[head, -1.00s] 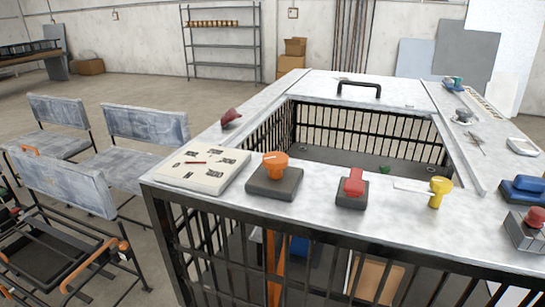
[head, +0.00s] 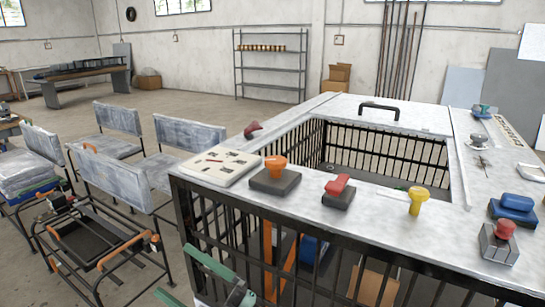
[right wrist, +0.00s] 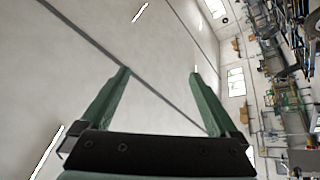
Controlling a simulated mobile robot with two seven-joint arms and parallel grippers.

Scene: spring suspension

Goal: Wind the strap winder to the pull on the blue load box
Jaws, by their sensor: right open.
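No part is marked as the strap winder; an orange knob (head: 276,166) on a dark square base (head: 274,182) stands on the pale bench top, as does a yellow knob (head: 417,198). A blue box-like shape (head: 312,250) shows partly behind the bench's front bars. A blue block (head: 517,203) lies at the right; I cannot tell which is the load box. No strap can be made out. My right gripper (head: 174,270), with green fingers, is open and empty in front of the barred bench, below its top. Its spread fingers fill the right wrist view (right wrist: 160,78). My left gripper is not in view.
A red lever (head: 337,185) on a dark block, a white panel (head: 221,167) and a red-topped grey block (head: 503,235) sit on the bench (head: 370,208). Metal chairs (head: 122,190) and a frame with orange handles (head: 100,240) stand left. Open floor lies behind them.

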